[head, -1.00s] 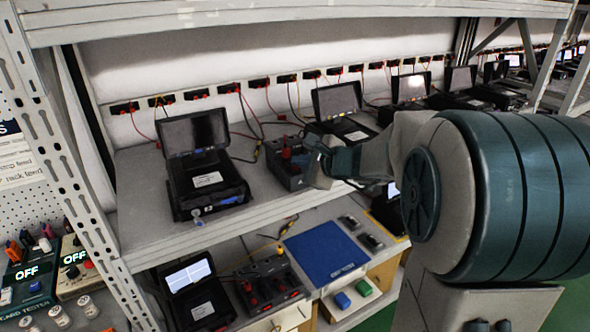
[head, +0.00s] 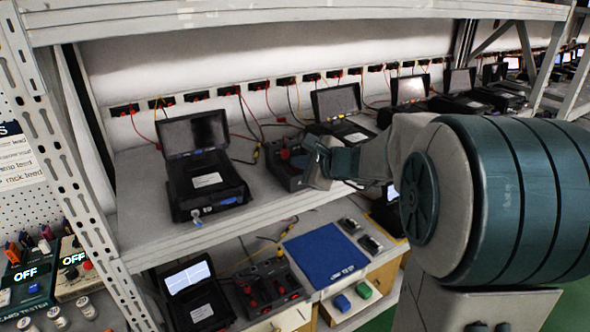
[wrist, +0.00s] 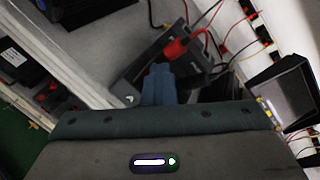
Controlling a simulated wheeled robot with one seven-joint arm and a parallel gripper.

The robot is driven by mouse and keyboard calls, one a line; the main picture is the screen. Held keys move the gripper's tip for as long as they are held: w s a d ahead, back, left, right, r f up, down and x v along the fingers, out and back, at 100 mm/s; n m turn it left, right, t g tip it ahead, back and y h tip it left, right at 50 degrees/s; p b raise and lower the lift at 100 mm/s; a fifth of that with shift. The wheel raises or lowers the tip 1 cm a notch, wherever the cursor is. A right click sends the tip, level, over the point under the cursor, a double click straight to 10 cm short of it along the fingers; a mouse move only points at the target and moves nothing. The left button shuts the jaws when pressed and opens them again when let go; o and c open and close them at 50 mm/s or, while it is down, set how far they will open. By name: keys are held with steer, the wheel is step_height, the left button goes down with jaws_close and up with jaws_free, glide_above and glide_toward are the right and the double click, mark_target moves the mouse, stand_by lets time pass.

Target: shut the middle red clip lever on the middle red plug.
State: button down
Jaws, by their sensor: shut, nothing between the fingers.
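A dark connection box (head: 278,174) stands on the upper shelf between two open black cases. Red plug parts (head: 285,153) show on its top, left of my gripper (head: 308,156). In the wrist view, red plug and lever parts (wrist: 179,47) lie just beyond my gripper (wrist: 159,70), whose blue-grey fingers are together with nothing between them. The fingertips are close to the red parts; I cannot tell if they touch. The fingers hide part of the box. Which red part is the middle lever, and whether it is up or down, is too small to tell.
An open black case with a screen (head: 205,188) stands left of the box, another (head: 338,105) behind my gripper. Red and black cables run to wall sockets (head: 229,91). A lower shelf holds a blue mat (head: 325,252) and another box with red plugs (head: 270,287).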

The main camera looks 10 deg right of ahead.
steer(key=shift+a+f, duration=0.1)
steer(key=shift+f, duration=0.5)
step_height(320, 180, up, 2)
steer(key=shift+w+r+p, duration=0.1)
steer(key=shift+w+p, duration=0.05)
steer(key=shift+p, duration=0.8)
steer(key=shift+s+d+r+p, duration=0.25)
steer(key=shift+r+p, duration=0.1)
steer(key=shift+r, duration=0.3)
steer(key=shift+s+d+r+p, duration=0.1)
steer(key=shift+s+r+p, duration=0.15)
steer(key=shift+r, duration=0.35)
steer(key=s+a+f+n+g, duration=0.2)
steer(key=s+a+n+g, duration=0.1)
steer(key=s+n, duration=0.3)
steer(key=s+a+f+n+g, duration=0.2)
steer(key=s+a+n, duration=0.15)
steer(key=s, duration=0.35)
steer(key=s+d+f+n+g+h, duration=0.1)
steer(key=s+d+f+n+h, duration=0.1)
steer(key=s+n, duration=0.3)
steer(key=s+d+f+n+g+h, duration=0.2)
steer(key=s+n, duration=0.4)
steer(key=s, duration=0.3)
steer(key=shift+d+f+h, duration=0.2)
steer(key=shift+d+h, duration=0.7)
steer(key=shift+h, duration=0.2)
